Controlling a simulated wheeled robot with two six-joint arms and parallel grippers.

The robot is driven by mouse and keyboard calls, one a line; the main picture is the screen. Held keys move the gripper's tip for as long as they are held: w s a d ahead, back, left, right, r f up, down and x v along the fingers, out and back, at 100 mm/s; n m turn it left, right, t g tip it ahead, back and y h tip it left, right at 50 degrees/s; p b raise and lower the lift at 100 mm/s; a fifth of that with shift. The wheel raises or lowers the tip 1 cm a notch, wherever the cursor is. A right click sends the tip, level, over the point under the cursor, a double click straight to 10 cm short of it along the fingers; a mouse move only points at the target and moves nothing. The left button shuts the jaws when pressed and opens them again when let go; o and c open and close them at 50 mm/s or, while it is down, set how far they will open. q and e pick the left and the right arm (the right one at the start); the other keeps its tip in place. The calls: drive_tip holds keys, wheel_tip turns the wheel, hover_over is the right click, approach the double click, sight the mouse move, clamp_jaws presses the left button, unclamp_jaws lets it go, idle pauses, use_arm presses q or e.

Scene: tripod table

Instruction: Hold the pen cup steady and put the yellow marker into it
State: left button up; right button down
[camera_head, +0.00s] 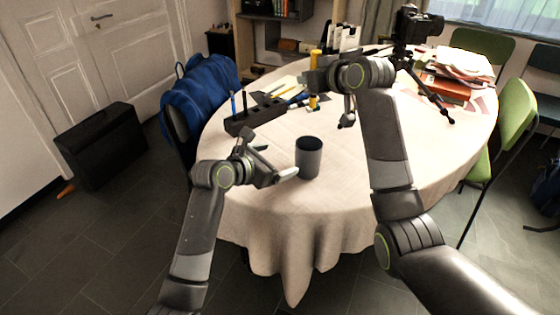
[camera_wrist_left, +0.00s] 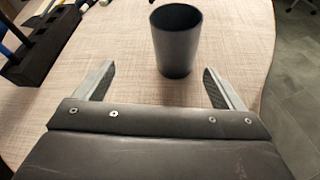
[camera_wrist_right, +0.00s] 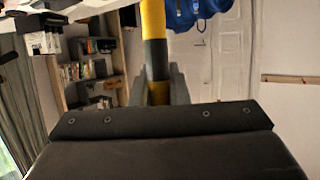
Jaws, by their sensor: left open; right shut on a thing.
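The dark grey pen cup (camera_head: 309,160) stands upright and open-topped near the front edge of the round table. It also shows in the left wrist view (camera_wrist_left: 176,45), ahead of the fingers. My left gripper (camera_head: 277,161) is open just left of the cup, its fingertips pointing toward it and apart from it. My right gripper (camera_head: 315,80) is shut on the yellow marker (camera_head: 314,103), which has dark bands and is held roughly upright above the table, behind the cup. The marker also shows between the fingers in the right wrist view (camera_wrist_right: 153,18). Its middle is partly hidden by the gripper.
A black holder (camera_head: 245,122) with pens stands left on the cloth-covered table (camera_head: 350,185). Papers and pencils lie behind it. A camera on a tripod (camera_head: 412,35) and a stack of books and papers (camera_head: 455,75) stand at the back right. The cloth right of the cup is clear.

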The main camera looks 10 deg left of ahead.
sight(308, 156)
use_arm(q)
drive_tip(key=shift+n+h, duration=0.3)
drive_tip(key=shift+n, duration=0.3)
drive_tip(key=shift+s+d+x, duration=0.2)
drive_tip(key=shift+d+x, duration=0.1)
drive_tip(key=shift+x, duration=1.7)
drive_tip(key=shift+s+d+x, duration=0.2)
drive_tip(key=shift+d+x, duration=0.05)
drive_tip(key=shift+x, duration=1.75)
drive_tip(key=shift+s+d+x, duration=0.25)
drive_tip(key=shift+d+x, duration=0.05)
drive_tip(key=shift+x, duration=1.75)
drive_tip(key=c, duration=1.1)
drive_tip(key=shift+g, duration=0.3)
drive_tip(key=shift+c, duration=0.3)
use_arm(e)
wheel_tip(308, 156, down, 13)
drive_tip(key=c, duration=1.3)
unclamp_jaws()
